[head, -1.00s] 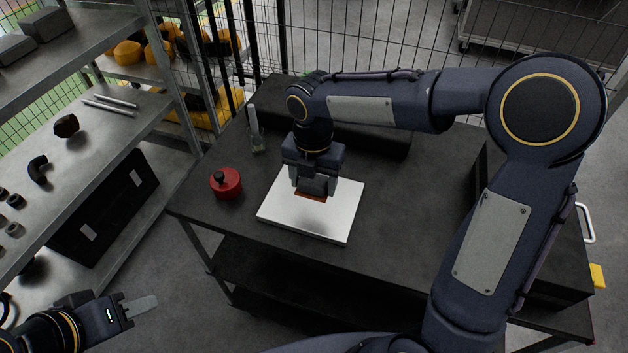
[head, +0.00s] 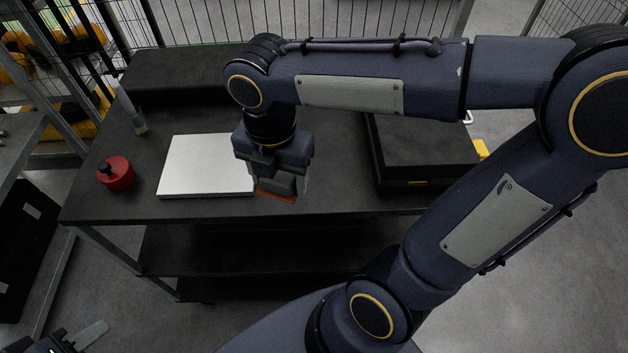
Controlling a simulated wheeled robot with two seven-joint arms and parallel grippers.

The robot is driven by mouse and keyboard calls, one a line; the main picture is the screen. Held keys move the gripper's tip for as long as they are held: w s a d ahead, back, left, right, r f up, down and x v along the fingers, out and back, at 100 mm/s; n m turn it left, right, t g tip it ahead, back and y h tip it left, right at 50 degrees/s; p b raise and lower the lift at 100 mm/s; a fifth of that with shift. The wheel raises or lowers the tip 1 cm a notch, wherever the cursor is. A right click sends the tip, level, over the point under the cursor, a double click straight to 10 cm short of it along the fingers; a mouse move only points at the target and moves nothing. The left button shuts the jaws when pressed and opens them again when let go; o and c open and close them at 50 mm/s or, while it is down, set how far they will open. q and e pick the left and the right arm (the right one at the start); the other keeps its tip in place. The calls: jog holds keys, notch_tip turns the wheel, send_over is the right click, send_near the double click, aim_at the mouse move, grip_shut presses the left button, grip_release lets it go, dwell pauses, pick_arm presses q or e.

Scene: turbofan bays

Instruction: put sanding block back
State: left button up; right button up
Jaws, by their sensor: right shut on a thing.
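The sanding block (head: 277,197) is a flat reddish-brown piece under my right gripper (head: 281,189). My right gripper is shut on it and points down, just right of the white panel (head: 205,166) on the dark workbench. The block is mostly hidden by the fingers, and I cannot tell its exact height above the bench. My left gripper (head: 82,338) shows only partly at the bottom left corner, away from the bench; its jaw state is unclear.
A red can with a black knob (head: 117,174) stands left of the panel. A clear cup (head: 138,124) with a tool stands behind it. A black case (head: 420,150) sits at the right of the bench (head: 150,208). A long dark box (head: 185,73) lies along the back.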

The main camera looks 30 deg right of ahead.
jog(key=shift+s+d, duration=0.3)
jog(key=shift+s, duration=0.35)
jog(key=shift+d+f+m, duration=0.15)
jog(key=shift+d+m, duration=0.15)
jog(key=w+d+f, duration=0.2)
jog(key=w+f, duration=0.1)
jog(key=w+d+f+p, duration=0.1)
jog(key=w+d+f, duration=0.2)
jog(key=w+d+f+p, duration=0.1)
jog(key=w+d+f, duration=0.1)
jog(key=w, duration=0.2)
jog(key=shift+d+f, duration=0.35)
jog(key=shift+f, duration=0.05)
jog(key=f, duration=0.4)
jog(key=shift+w+d, duration=0.2)
jog(key=shift+w, duration=0.1)
jog(key=shift+f, duration=0.1)
jog(key=shift+f, duration=0.15)
jog(key=o, duration=1)
jog(key=shift+c, duration=0.2)
